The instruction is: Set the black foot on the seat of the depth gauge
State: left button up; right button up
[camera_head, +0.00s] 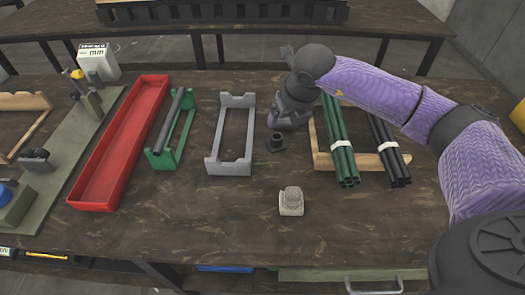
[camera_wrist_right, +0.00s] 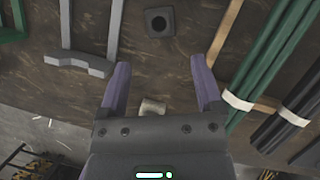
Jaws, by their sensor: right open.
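The black foot (camera_head: 276,142), a small dark square block with a round hole in its top, lies on the brown table. It also shows in the right wrist view (camera_wrist_right: 159,22), ahead of and between the lines of the fingers. My right gripper (camera_head: 285,124) is above the table just behind the foot; in the wrist view its two fingers (camera_wrist_right: 160,64) are apart with nothing gripped. A white box marked "mm" (camera_head: 97,62) stands at the back left beside a small post with a yellow-orange top (camera_head: 78,80); I cannot tell which part is the depth gauge's seat. My left gripper is not visible.
A pale knurled block (camera_head: 290,203) stands in front of the foot. A grey rack (camera_head: 214,164), a green rack (camera_head: 160,160) and a red tray (camera_head: 85,205) lie to the left. Green tubes (camera_head: 340,150) and black tubes (camera_head: 388,150) lie on a wooden rack at right.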

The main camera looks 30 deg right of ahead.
aim_at(278, 136)
jog(key=b+x, duration=0.4)
jog(key=x, duration=0.6)
jog(key=shift+s+a+b, duration=0.1)
jog(key=shift+s+b, duration=0.05)
jog(key=shift+b, duration=0.15)
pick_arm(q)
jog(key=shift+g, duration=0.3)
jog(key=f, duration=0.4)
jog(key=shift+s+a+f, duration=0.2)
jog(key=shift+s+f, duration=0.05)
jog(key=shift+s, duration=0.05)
pick_arm(e)
jog(key=shift+r, duration=0.1)
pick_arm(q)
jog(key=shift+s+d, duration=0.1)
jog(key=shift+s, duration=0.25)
pick_arm(e)
grip_shut()
